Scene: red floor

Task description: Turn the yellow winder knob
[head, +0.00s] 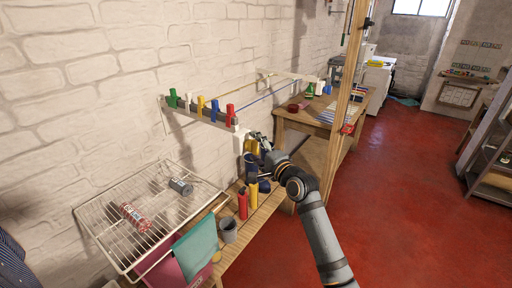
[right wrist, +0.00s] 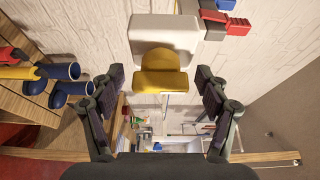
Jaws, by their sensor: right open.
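The yellow winder knob (right wrist: 162,72) sits on a white wall-mounted housing (right wrist: 163,30), seen in the right wrist view between my spread fingers. In the head view the yellow knob (head: 251,146) shows just behind my right gripper (head: 258,144), partly hidden by it. My right gripper is open, with its fingers (right wrist: 160,92) on either side of the knob; I see a gap between each finger and the knob. I cannot tell how far in depth the fingertips are from it. My left gripper is not in view.
A rail with coloured pegs (head: 201,110) is on the wall beside the housing. A wire rack (head: 105,205) is at left; a wooden post (head: 345,90) stands right.

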